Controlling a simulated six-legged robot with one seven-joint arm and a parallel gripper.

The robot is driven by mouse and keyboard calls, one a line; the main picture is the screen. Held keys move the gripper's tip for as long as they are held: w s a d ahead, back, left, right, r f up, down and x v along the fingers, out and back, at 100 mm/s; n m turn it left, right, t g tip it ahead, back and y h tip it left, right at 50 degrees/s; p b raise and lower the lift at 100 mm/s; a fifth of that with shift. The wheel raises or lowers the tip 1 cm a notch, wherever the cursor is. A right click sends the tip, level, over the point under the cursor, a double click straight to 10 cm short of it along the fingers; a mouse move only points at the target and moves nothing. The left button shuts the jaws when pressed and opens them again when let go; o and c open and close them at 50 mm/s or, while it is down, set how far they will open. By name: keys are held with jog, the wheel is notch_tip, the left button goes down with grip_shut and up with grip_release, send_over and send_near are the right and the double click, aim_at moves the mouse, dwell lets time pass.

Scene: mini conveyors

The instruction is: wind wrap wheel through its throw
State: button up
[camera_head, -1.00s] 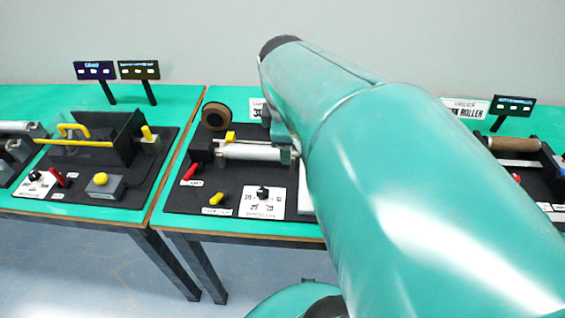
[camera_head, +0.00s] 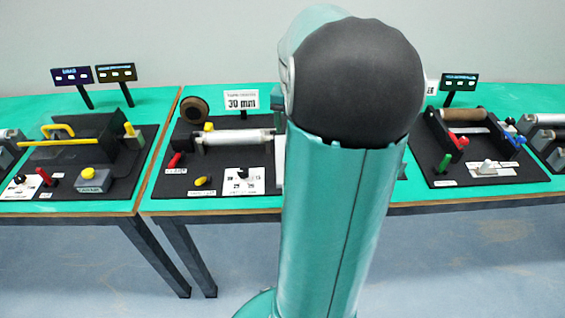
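No part in view is clearly labelled as the wrap wheel. A brown round disc (camera_head: 195,110) stands upright at the back left of the middle station (camera_head: 172,205), beside a white roller (camera_head: 235,137). My gripper is not in view. My teal arm with its dark rounded joint stands upright across the picture and hides the right part of the middle station. The wrap wheel may be hidden there; I cannot tell.
The left station has a yellow handle (camera_head: 58,131) and a red lever (camera_head: 45,176). The right station has a brown roller (camera_head: 463,114), a red knob (camera_head: 461,142) and a green lever (camera_head: 445,163). Small displays stand behind these stations. The floor in front is clear.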

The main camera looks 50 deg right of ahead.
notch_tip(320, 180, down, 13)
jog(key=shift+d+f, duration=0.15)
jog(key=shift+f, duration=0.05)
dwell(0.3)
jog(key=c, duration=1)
